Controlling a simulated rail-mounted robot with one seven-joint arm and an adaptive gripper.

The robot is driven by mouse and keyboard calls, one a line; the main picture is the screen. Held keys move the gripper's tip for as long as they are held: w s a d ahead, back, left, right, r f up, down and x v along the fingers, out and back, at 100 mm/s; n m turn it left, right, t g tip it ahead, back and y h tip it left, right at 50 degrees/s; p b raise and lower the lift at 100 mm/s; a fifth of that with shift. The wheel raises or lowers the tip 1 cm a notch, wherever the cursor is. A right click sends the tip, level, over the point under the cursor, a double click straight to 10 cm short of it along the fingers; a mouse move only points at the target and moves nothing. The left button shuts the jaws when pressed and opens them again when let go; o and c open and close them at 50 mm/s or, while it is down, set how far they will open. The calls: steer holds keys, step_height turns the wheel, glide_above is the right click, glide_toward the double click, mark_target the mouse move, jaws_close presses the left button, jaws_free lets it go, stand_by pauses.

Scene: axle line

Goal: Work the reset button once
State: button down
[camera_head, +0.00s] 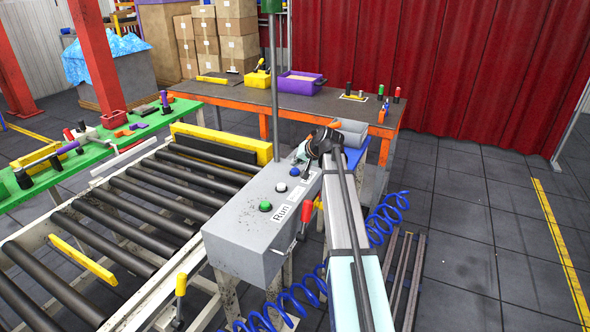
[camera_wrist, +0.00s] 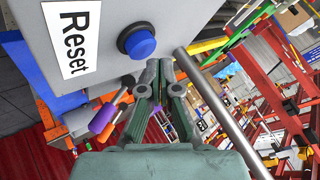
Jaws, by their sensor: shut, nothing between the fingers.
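The reset button is a round blue button (camera_wrist: 137,42) in a dark collar on a grey control box (camera_wrist: 105,18). A white label (camera_wrist: 73,40) reading "Reset" is beside it in the wrist view. The blue button (camera_head: 294,171) also shows near the far end of the box top (camera_head: 235,226) in the head view. My gripper (camera_wrist: 158,68) is shut and empty. Its fingertips are close beside the button, below and right of it in the wrist view; no contact shows. In the head view my wrist partly hides the gripper.
On the same box are a green button (camera_head: 265,206) labelled "Run", a white button (camera_head: 280,187) and a red-handled lever (camera_head: 306,211). A grey pole (camera_head: 275,90) rises by the box's far end. A roller conveyor (camera_head: 130,215) is left, a coiled blue hose (camera_head: 385,215) right.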

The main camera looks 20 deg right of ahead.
mark_target(296, 170)
steer(key=shift+r, duration=0.2)
steer(key=shift+r+p, duration=1.15)
steer(key=shift+r, duration=1.35)
